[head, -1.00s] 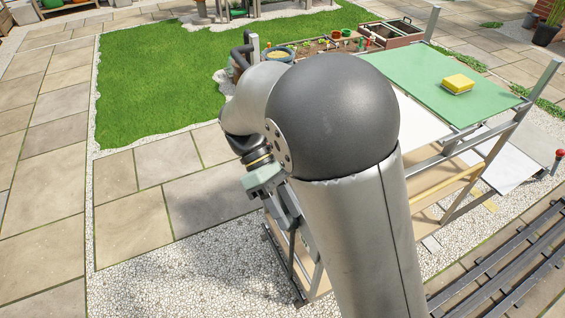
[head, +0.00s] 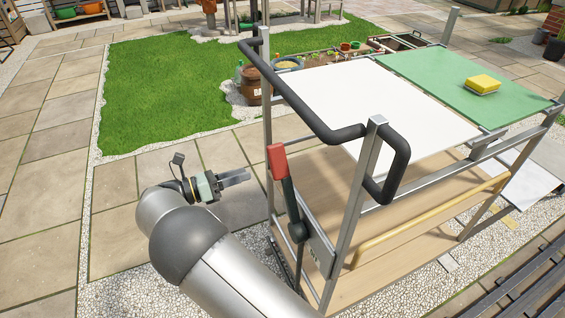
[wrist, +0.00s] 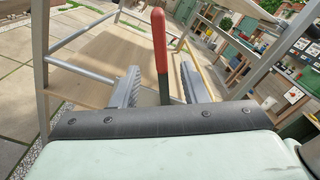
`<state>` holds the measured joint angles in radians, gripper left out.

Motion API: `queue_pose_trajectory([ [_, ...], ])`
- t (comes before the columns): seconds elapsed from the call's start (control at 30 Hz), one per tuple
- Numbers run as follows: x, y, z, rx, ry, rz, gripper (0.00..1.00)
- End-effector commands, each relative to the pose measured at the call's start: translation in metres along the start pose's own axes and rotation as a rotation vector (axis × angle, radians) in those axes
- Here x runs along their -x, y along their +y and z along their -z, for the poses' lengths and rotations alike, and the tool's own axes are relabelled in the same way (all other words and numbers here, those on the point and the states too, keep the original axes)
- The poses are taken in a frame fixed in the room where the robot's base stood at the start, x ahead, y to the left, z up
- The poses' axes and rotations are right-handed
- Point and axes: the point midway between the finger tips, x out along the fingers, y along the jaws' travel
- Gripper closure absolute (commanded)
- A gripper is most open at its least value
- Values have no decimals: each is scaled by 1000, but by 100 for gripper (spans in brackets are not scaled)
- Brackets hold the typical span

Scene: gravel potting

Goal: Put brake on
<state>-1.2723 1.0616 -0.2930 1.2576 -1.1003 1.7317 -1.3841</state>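The brake lever has a red grip (head: 277,160) and a dark shaft, and stands close to upright on the near end of the cart, beside a metal post. Its dark pivot (head: 298,232) is low on the frame. My gripper (head: 247,175) is left of the lever at about grip height, pointing toward it, with a small gap showing in the head view. In the wrist view my gripper (wrist: 160,85) has its ribbed fingers apart, and the red grip (wrist: 159,40) shows upright in line with the space between them. Nothing is held.
The cart has a black push handle (head: 305,118) above the lever, a white top panel (head: 375,100), a green panel (head: 450,85) with a yellow sponge (head: 483,84), and a wooden lower shelf (head: 335,180). Paving lies clear on the left. Dark rails (head: 510,270) run at the lower right.

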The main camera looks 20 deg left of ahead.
Motion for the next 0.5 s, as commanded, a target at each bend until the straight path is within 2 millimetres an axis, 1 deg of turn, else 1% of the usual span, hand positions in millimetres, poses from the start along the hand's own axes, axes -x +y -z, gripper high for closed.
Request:
queue_pose_trajectory([
  [0.03, -12, -1, 0, 0, 2, 2, 60],
  [0.1, -28, -1, 0, 0, 3, 3, 60],
  [0.3, -72, -1, 0, 0, 3, 4, 60],
  [0.4, -91, -1, 1, 0, 3, 3, 60],
  [0.5, -105, 0, 1, -1, 3, 2, 60],
])
